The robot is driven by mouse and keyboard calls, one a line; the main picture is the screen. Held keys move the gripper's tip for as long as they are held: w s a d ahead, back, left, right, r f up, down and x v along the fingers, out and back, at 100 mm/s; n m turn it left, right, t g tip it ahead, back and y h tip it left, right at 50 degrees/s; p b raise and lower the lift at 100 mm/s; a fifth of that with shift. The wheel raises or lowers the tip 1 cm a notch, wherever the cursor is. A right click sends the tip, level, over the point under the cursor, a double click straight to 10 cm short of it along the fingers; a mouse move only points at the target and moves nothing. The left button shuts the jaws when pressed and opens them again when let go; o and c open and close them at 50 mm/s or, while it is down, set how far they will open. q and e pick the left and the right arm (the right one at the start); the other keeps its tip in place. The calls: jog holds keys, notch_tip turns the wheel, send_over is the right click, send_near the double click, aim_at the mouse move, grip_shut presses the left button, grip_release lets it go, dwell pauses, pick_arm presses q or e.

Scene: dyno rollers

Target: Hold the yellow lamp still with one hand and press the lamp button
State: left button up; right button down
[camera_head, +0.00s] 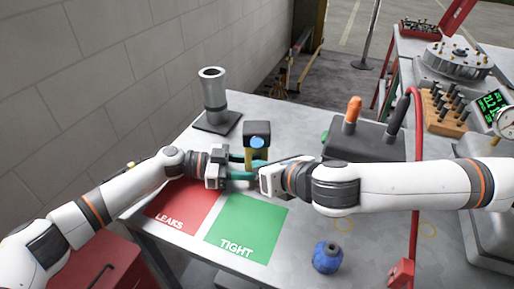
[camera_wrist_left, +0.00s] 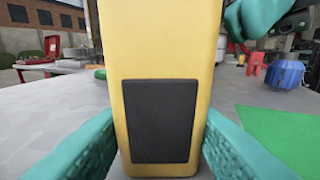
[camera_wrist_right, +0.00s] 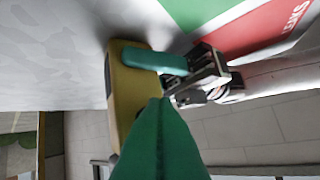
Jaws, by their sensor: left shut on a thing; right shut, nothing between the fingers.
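The yellow lamp (camera_head: 248,158) stands upright on the grey table, with a dark head and a blue round lens (camera_head: 257,142). My left gripper (camera_head: 242,167) is shut on its yellow body. In the left wrist view the body (camera_wrist_left: 170,60) fills the middle between the teal fingers, with a black panel (camera_wrist_left: 160,120) on its face. My right gripper (camera_head: 256,168) is shut and empty, close beside the lamp. In the right wrist view its fingers (camera_wrist_right: 160,105) overlap the yellow body (camera_wrist_right: 128,90); I cannot tell whether they touch. I cannot make out the lamp button.
A red LEAKS mat (camera_head: 180,205) and a green TIGHT mat (camera_head: 247,225) lie in front. A grey cylinder on a base (camera_head: 213,95) stands behind left. A dark box with an orange-topped part (camera_head: 365,138) stands right. A blue round object (camera_head: 327,257) sits near the front edge.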

jog(key=shift+s, duration=0.25)
jog(key=shift+s, duration=3)
pick_arm(q)
jog(key=o, duration=0.8)
jog(key=shift+o, duration=0.2)
